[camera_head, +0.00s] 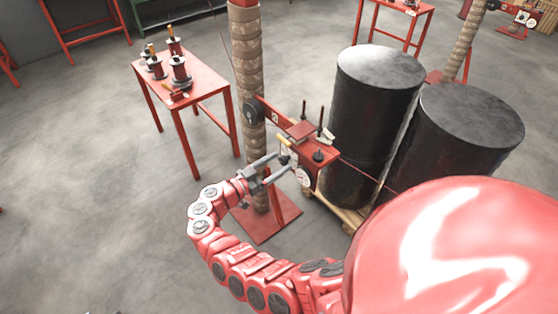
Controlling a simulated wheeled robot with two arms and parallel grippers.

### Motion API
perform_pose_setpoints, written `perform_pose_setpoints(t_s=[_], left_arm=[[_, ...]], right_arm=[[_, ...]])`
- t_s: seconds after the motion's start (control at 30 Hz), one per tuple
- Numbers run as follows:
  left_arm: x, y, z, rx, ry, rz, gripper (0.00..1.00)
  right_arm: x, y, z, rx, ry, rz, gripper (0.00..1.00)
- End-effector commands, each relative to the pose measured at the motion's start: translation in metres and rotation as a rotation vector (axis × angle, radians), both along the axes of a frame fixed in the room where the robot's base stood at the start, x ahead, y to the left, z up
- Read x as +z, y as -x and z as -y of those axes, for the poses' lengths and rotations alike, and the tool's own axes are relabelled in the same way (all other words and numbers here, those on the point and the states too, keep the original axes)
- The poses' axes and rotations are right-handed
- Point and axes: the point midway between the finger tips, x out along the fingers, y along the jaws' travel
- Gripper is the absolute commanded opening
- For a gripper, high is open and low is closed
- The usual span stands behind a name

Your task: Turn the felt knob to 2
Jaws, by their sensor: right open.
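A red winding machine (313,160) is fixed to the wrapped post in the middle of the view. It carries a round white dial (302,177) on its near face, a black knob-like part (318,156) on top and thin upright rods. I cannot tell which part is the felt knob, and no number is readable at this size. My right gripper (283,164) is open beside the near left side of the machine, its fingers pointing at it close to the dial. I cannot tell whether it touches anything. My left gripper is not in view.
Two black drums (375,110) stand on a pallet right of the machine. The wrapped post (248,70) rises behind my gripper from a red base plate (268,222). A red table (205,82) with several coils stands at upper left.

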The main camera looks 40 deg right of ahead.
Motion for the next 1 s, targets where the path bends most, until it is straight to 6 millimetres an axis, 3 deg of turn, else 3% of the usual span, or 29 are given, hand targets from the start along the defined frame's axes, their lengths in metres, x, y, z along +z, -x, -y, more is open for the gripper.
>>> perform_pose_setpoints(t_s=[0.4,0.8,1.0], left_arm=[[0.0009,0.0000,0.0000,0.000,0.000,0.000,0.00],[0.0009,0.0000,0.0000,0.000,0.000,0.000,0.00],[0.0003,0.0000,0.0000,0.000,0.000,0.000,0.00]], right_arm=[[0.0006,-0.0013,0.0101,0.001,0.000,0.001,0.69],[0.0006,-0.0012,0.0099,0.001,0.000,0.001,0.00],[0.0004,-0.0012,0.0099,0.001,0.000,0.006,0.00]])
